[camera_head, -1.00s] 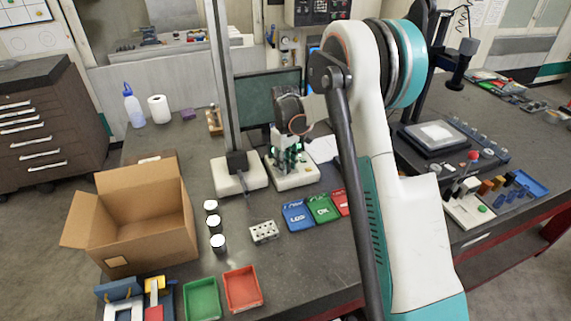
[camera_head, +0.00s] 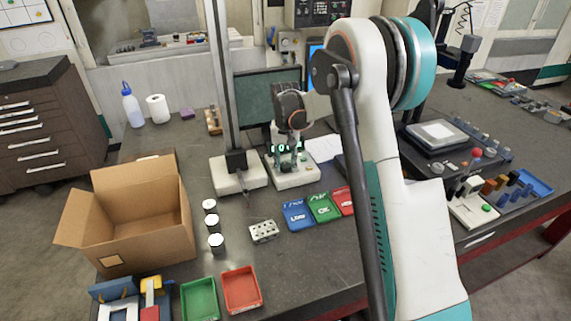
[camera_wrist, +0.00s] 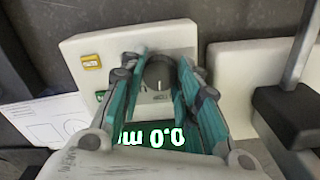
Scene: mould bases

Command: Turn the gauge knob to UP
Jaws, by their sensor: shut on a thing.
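The gauge (camera_head: 293,180) is a white box on the bench, below my wrist in the head view. In the wrist view its pale top plate (camera_wrist: 115,45) carries a round grey knob (camera_wrist: 158,74), with small dark lettering beside it. A pale mark shows on the knob; which setting it points at cannot be read. My gripper (camera_wrist: 155,68) has its teal fingers on either side of the knob, shut on it. It also shows over the gauge in the head view (camera_head: 287,152). Green glowing digits, upside down in the wrist view, look like 0.0 mm.
A tall stand with a white base (camera_head: 238,174) is close left of the gauge. A monitor (camera_head: 266,95) is behind it. Blue, green and red trays (camera_head: 320,208) lie in front, near a perforated block (camera_head: 263,231). An open cardboard box (camera_head: 130,215) stands at the left.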

